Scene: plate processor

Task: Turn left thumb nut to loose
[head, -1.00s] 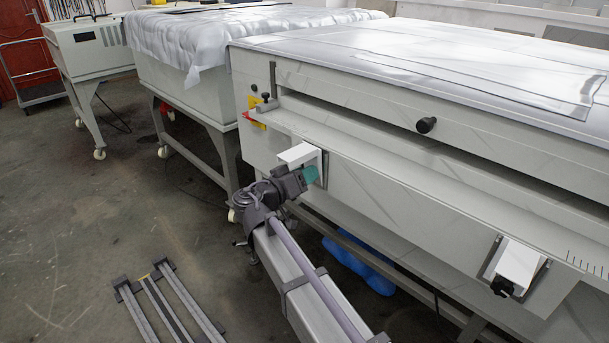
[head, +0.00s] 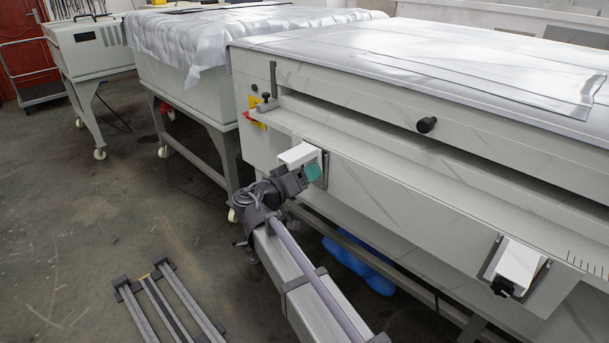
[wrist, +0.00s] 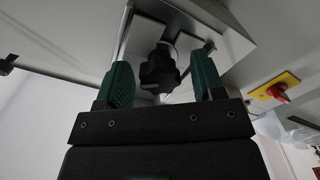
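The left thumb nut (wrist: 158,70) is a black lobed knob under a white bracket (wrist: 187,28). In the wrist view it stands between the two green fingers of my gripper (wrist: 163,74), with gaps visible on both sides. The gripper is open. In the head view my gripper (head: 312,173) is at the left white bracket (head: 298,153), and the left nut is hidden there. A second black thumb nut (head: 503,287) sits under the right white bracket (head: 518,262).
The plate processor (head: 380,190) has a long front panel with a black knob (head: 426,125) above. A red switch on a yellow plate (wrist: 279,91) is to the right in the wrist view. A blue object (head: 370,275) lies on the floor beneath the machine.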

